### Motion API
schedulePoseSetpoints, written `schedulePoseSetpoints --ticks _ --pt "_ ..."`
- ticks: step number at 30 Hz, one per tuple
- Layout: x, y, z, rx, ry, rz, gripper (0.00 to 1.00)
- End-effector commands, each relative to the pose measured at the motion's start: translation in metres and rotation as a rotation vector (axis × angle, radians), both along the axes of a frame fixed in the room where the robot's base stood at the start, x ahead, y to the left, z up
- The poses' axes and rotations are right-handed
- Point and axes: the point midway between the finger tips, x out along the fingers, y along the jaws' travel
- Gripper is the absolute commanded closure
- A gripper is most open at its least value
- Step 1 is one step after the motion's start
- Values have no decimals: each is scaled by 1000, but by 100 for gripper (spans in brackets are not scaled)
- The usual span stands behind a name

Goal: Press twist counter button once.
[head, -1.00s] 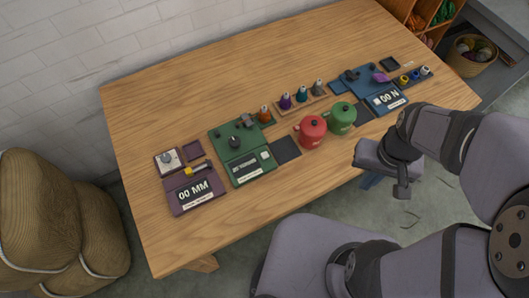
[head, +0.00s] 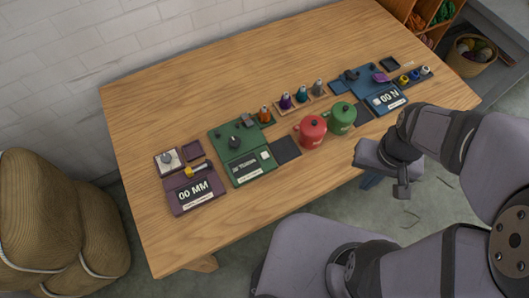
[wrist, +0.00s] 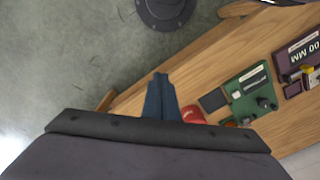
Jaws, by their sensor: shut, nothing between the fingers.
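The green device (head: 240,152) on the table carries a dark knob (head: 234,142), a small white square button (head: 265,155) and a display whose small text seems to mention turns, so I take it as the twist counter. It also shows in the wrist view (wrist: 244,81), at the right. My gripper (head: 370,182) hangs at the table's near right edge, well right of the green device and apart from it. In the wrist view its blue fingers (wrist: 160,92) are together and empty.
A purple device (head: 194,190) reading 00 MM stands left of the green one. A blue device (head: 375,86) reading 00 N is at the right. Red (head: 311,131) and green (head: 342,118) canisters stand between my gripper and the green device.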

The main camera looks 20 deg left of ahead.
Motion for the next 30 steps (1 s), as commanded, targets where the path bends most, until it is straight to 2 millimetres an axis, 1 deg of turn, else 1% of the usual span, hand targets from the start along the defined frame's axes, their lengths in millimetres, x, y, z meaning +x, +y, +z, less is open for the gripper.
schedulePoseSetpoints --ticks 10,14,16,20,25,30 --pt "0 1 1 0 0 5 100" --pt "-1 8 8 0 3 35 100" --pt "-5 14 9 -1 29 67 100" --pt "-21 27 4 -8 114 132 100" --pt "-52 39 -7 -30 265 228 100" --pt "-87 43 -18 -74 421 327 100"
